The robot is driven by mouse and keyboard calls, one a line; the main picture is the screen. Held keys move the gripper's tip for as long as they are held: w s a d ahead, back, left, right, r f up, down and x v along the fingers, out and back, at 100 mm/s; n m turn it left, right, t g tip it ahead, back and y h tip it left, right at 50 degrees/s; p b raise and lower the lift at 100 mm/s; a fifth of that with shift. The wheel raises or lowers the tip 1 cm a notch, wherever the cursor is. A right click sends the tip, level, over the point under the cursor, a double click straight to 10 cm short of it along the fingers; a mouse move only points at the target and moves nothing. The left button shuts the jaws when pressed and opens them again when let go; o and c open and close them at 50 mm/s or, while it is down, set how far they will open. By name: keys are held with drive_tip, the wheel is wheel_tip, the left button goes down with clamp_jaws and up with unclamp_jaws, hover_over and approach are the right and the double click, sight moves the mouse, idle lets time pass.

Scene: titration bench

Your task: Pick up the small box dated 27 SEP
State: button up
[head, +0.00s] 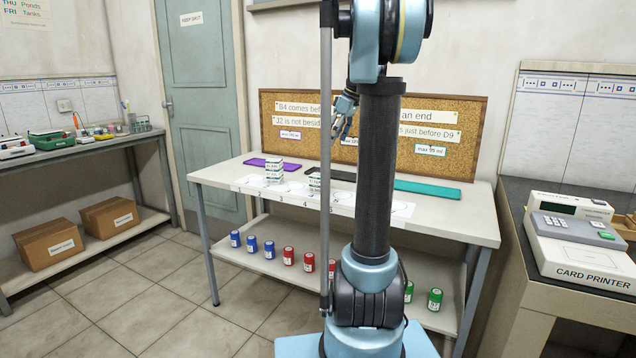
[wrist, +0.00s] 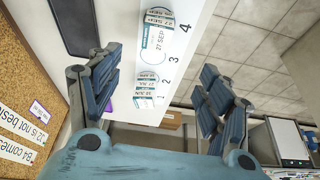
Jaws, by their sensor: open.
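Small white boxes with printed dates stand in two stacks on the white table (head: 440,219). In the wrist view, one stack (wrist: 158,18) at the top edge shows 27 SEP print, and more 27 SEP print lies just below it.
A purple mat (head: 264,162), a black mat (wrist: 80,25) and a teal mat (head: 428,189) lie along the table's back, before a cork board (head: 470,118) with notes. Coloured jars (head: 288,256) stand on the lower shelf. A card printer (head: 585,245) is at right.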

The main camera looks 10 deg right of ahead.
drive_tip(key=w, duration=0.2)
hover_over(319, 174)
drive_tip(key=s+d, duration=0.1)
drive_tip(key=d, duration=0.1)
wheel_tip(319, 174, down, 10)
drive_tip(key=shift+s+f, duration=0.1)
drive_tip(key=shift+f, duration=0.15)
drive_tip(key=shift+s+x, duration=0.2)
drive_tip(key=shift+x, duration=1.25)
drive_tip(key=shift+s+x, duration=0.2)
drive_tip(key=shift+x, duration=1.25)
drive_tip(key=c, duration=1.1)
